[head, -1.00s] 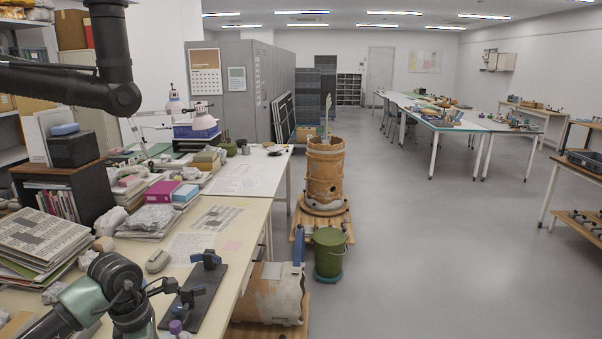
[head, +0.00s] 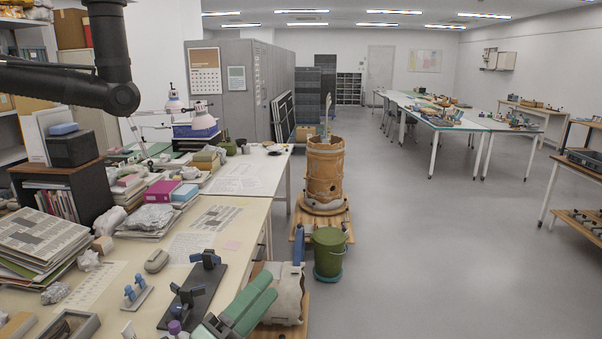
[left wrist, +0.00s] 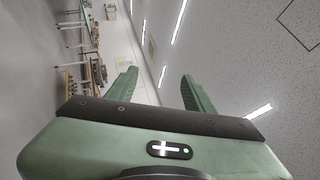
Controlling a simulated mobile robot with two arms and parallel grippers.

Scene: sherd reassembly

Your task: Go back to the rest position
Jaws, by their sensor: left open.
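My left gripper (head: 268,284) shows low in the head view, near the right edge of the near bench (head: 100,262). In the left wrist view my left gripper (left wrist: 159,76) is open, with nothing between the fingers; ceiling and a tilted room lie beyond. My right gripper is not in view. A tall brown vessel (head: 325,172) stands on a wooden board past the bench.
A black plate with blue clamps (head: 194,296) and a small stand with blue pegs (head: 138,297) sit on the bench. Stacked papers (head: 42,238) and boxes crowd its left. A green bucket (head: 328,255) stands on the floor. The floor (head: 440,250) to the right is clear.

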